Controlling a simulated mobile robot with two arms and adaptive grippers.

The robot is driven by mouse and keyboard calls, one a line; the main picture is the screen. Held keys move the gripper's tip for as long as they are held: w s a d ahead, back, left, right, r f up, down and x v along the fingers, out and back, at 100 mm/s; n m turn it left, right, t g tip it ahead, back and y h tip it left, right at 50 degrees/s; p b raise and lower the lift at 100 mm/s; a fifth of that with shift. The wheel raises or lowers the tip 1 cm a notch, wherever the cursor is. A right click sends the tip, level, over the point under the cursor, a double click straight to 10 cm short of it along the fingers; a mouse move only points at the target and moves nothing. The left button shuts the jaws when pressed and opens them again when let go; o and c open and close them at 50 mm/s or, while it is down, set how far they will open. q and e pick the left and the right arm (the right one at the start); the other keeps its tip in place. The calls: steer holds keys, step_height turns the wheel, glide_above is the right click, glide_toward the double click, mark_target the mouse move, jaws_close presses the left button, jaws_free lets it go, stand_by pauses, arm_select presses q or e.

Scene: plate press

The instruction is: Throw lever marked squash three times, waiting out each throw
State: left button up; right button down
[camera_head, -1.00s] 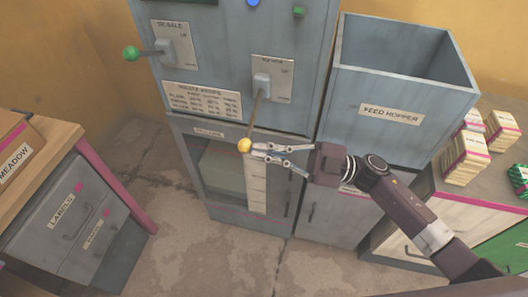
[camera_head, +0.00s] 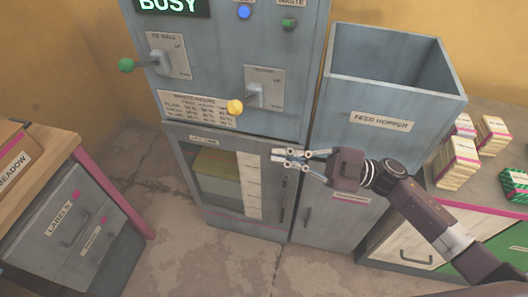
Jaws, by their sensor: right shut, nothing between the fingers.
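The lever with the yellow knob (camera_head: 235,107) sticks out from its small plate (camera_head: 264,90) on the grey machine front; the plate's lettering is too small to read surely. The lever points outward, well above its earlier low position. My right gripper (camera_head: 276,156) is shut and empty, below and right of the knob and apart from it, in front of the lower cabinet. A green display (camera_head: 168,5) at the top reads BUSY. Behind the lower window (camera_head: 205,195) a yellowish block shows. My left gripper is out of view.
A green-knobbed lever (camera_head: 126,65) sits up and left on the same machine. The feed hopper (camera_head: 395,105) stands right of it. A counter with banded stacks (camera_head: 457,163) is at the far right. A desk with drawers (camera_head: 75,222) is at the left.

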steer(key=s+d+f+b, duration=0.1)
steer(key=s+d+f, duration=0.1)
steer(key=d, duration=0.3)
steer(key=shift+s, duration=0.15)
stand_by(0.3)
